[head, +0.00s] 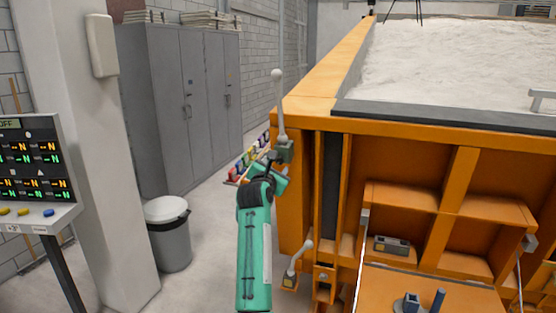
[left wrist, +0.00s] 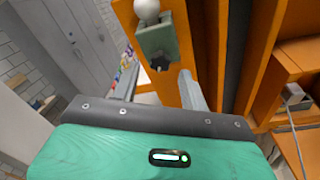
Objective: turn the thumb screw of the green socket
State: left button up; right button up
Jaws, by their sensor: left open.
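The grey-green socket (head: 285,151) sits at the front left corner of the orange sandbed frame. A pale rod with ball ends (head: 280,105) stands upright in it. In the left wrist view the socket (left wrist: 157,42) is at the top centre, with a dark star-shaped thumb screw (left wrist: 160,64) on its near face. My left gripper (head: 268,160) is open just left of and below the socket. In the left wrist view its fingers (left wrist: 158,87) are apart below the screw, with no clear contact. My right gripper is not in view.
The orange frame (head: 292,200) stands close on the right. A row of coloured items (head: 250,158) lies behind my arm. A bin (head: 168,232) and control panel (head: 36,170) stand left.

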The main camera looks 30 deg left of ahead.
aim_at(279, 162)
pick_arm(q)
jog(key=shift+p+x, duration=0.4)
jog(key=shift+x, duration=1.2)
jog(key=shift+c, duration=0.5)
jog(key=c, duration=0.8)
